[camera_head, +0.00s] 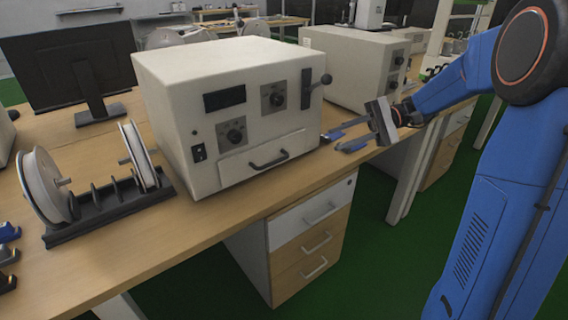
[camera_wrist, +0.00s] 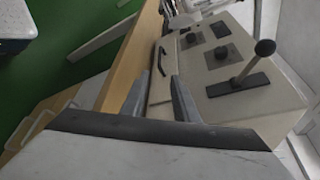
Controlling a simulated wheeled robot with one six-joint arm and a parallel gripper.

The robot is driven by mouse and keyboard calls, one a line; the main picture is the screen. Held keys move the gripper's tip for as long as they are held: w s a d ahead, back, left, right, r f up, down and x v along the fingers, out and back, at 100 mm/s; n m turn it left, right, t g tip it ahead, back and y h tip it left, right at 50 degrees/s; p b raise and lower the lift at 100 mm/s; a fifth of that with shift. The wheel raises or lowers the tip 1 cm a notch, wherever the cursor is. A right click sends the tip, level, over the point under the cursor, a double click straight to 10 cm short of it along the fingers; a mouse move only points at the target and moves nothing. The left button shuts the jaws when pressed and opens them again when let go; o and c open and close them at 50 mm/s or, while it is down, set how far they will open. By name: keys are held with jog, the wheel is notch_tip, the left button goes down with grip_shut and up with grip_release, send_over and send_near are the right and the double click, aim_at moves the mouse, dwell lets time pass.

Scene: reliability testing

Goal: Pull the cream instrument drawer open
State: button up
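The cream instrument (camera_head: 225,110) stands on the wooden bench. Its cream drawer (camera_head: 240,166) is low on the front face, looks flush with it, and carries a black bar handle (camera_head: 268,162). My gripper (camera_head: 335,142) is right of the instrument near the bench's front edge, apart from the handle. Its two fingers are spread with nothing between them. In the wrist view, my open gripper (camera_wrist: 162,78) points along the instrument's front (camera_wrist: 160,88). A small dark bar there looks like the drawer handle (camera_wrist: 162,54), ahead of the fingertips.
A black lever (camera_head: 318,84) sticks out from the instrument's upper right front. A reel rack (camera_head: 110,205) stands left of it, with a monitor (camera_head: 75,65) behind. A second cream instrument (camera_head: 355,65) is behind right. Under-bench drawers (camera_head: 310,240) are below. The bench front strip (camera_head: 215,220) is clear.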

aim_at(281, 160)
jog(key=x, duration=1.7)
jog(key=shift+s+f, duration=0.1)
jog(key=shift+f, duration=0.05)
grip_shut()
dwell(0.9)
